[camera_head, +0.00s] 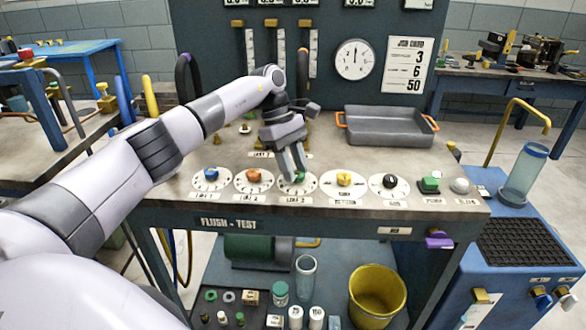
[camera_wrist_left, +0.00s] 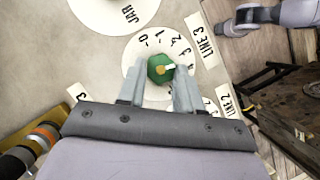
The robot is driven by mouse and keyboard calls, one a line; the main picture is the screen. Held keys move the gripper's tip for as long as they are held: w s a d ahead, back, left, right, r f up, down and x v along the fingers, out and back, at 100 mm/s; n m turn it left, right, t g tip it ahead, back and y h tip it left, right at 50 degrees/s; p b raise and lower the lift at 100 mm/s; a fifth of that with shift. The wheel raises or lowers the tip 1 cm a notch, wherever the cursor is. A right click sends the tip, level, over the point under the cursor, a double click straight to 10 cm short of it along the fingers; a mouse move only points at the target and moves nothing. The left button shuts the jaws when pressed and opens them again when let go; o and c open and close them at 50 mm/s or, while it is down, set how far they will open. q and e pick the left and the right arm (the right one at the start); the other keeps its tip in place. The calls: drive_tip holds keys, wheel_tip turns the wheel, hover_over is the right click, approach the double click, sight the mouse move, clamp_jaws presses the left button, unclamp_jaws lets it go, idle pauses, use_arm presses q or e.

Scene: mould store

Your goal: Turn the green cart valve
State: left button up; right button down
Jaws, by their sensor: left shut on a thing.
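The green valve knob (camera_head: 299,177) sits on a round white dial marked LINE 3, in the row on the bench top.
Blue (camera_head: 211,174), orange (camera_head: 253,175), yellow (camera_head: 344,179) and black (camera_head: 390,182) knobs share the row. A green button (camera_head: 429,184) is further right. A grey tray (camera_head: 390,126) stands behind, below a gauge (camera_head: 354,59). A yellow bucket (camera_head: 377,292) is below.

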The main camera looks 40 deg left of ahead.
use_arm(q)
drive_tip(key=shift+w+m, duration=0.1)
drive_tip(key=shift+m, duration=0.5)
drive_tip(key=o, duration=1)
drive_tip(key=shift+o, duration=0.2)
drive_tip(key=v, duration=0.7)
drive_tip(key=shift+w+r, duration=0.1)
drive_tip(key=shift+r, duration=0.05)
